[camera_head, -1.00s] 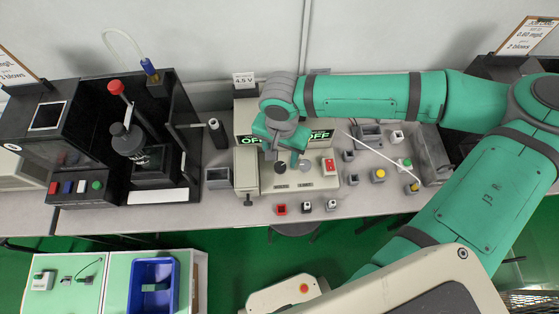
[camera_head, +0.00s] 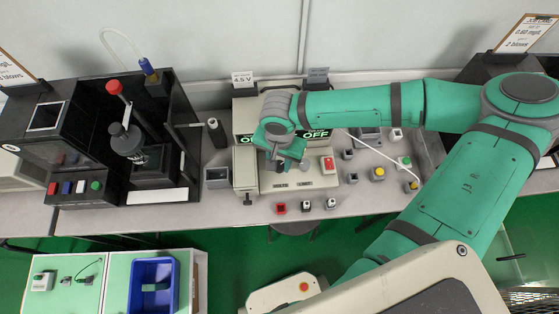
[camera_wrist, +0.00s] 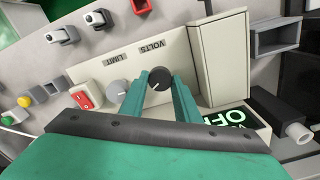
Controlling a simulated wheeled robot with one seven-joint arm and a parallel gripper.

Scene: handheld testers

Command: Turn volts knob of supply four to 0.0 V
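Supply four is a beige box (camera_head: 300,183), with a display partly covered by my arm that shows OFF. Its face shows in the wrist view (camera_wrist: 120,68) with VOLTS and LIMIT labels. The dark volts knob (camera_wrist: 160,79), with a white pointer line, sits between my gripper's two teal fingers (camera_wrist: 159,86). I cannot tell whether both fingers press on it. The grey limit knob (camera_wrist: 118,91) is beside the left finger. A 4.5 V card (camera_head: 242,78) stands behind.
A red switch (camera_wrist: 86,95) is on the supply's face. A black apparatus (camera_head: 65,150) stands left, and small grey blocks with a yellow button (camera_head: 377,173) lie right.

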